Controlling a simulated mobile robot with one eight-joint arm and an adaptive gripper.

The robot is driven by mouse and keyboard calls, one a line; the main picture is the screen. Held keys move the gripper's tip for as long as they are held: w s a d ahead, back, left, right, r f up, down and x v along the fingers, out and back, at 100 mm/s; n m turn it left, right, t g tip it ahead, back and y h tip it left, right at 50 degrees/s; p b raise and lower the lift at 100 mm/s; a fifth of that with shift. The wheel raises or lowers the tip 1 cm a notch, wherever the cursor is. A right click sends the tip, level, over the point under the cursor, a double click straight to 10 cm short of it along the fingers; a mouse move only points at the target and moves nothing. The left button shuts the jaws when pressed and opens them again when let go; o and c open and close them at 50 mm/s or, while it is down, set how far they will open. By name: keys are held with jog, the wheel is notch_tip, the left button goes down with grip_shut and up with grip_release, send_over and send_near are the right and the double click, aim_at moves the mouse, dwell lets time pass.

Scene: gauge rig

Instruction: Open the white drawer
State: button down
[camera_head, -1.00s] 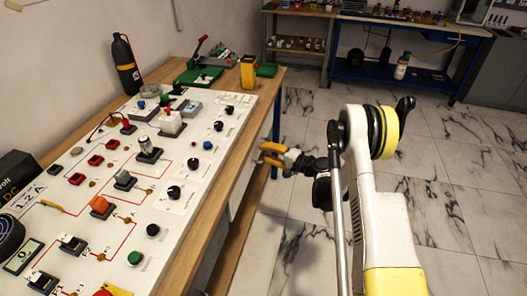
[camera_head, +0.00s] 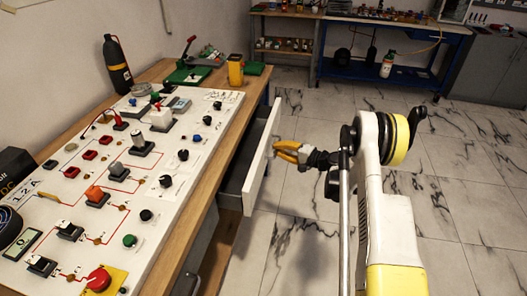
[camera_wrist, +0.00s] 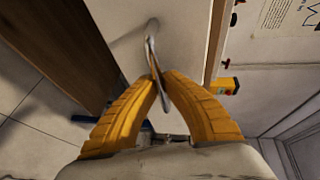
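The white drawer (camera_head: 258,160) under the workbench stands pulled out, with its grey inside showing behind the white front. In the wrist view, its white front (camera_wrist: 187,35) fills the upper middle, with a thin metal handle (camera_wrist: 151,45) standing out from it. My gripper (camera_head: 275,149) is at the outer face of the drawer front. In the wrist view, its yellow fingers (camera_wrist: 158,80) close together on the handle. The exact contact at the fingertips is partly hidden.
The wooden workbench (camera_head: 184,235) carries a white control panel (camera_head: 120,180) with switches and knobs. A blue bench (camera_head: 380,75) and a grey cabinet (camera_head: 480,70) stand at the back. The tiled floor (camera_head: 300,240) to the right of the drawer is clear.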

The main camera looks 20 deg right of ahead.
jog(key=s+d, duration=0.4)
jog(key=d, duration=0.4)
jog(key=s+d, duration=0.5)
jog(key=d, duration=0.3)
jog(key=c, duration=1.5)
grip_release()
jog(key=v, duration=1.2)
